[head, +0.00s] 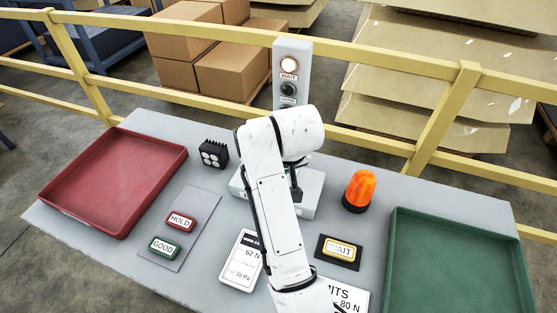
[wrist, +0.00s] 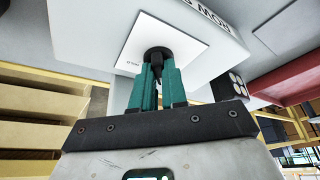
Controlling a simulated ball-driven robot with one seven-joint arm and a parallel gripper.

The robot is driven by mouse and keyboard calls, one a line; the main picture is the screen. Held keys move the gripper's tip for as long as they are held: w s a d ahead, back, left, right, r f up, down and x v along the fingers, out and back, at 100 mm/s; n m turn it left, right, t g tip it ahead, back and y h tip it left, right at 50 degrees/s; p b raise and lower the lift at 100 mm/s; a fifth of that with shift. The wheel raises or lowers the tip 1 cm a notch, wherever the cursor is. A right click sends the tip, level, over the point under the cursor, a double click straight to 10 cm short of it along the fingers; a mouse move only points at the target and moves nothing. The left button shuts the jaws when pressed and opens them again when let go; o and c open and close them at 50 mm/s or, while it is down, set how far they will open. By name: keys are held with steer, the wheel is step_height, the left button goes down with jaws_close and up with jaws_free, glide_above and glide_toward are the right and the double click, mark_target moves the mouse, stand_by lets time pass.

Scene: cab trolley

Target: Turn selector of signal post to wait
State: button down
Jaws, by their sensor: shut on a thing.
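The signal post (head: 292,65) stands upright at the back of the table. The grey base box (head: 308,188) is largely behind my arm. In the wrist view, the black round selector knob (wrist: 158,54) sits on a white square plate. My gripper (wrist: 156,74) has its teal fingers closed around the knob; they cover part of it, so its pointer cannot be read. In the head view my arm hides the knob.
A red tray (head: 60,190) lies left and a green tray (head: 395,260) right. An orange beacon (head: 359,191), a WAIT button (head: 339,251), HOLD and GOOD buttons (head: 172,230), a black lamp block (head: 213,153) and a white card (head: 241,262) surround my arm. A yellow rail (head: 400,68) runs behind.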

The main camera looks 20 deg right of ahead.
steer(key=shift+n+p, duration=0.4)
steer(key=shift+n, duration=0.1)
steer(key=c, duration=1.2)
jaws_free()
steer(key=shift+o, duration=0.2)
steer(key=p+v, duration=0.3)
steer(key=v, duration=0.7)
steer(key=shift+s+d+r, duration=0.2)
steer(key=shift+r, duration=0.15)
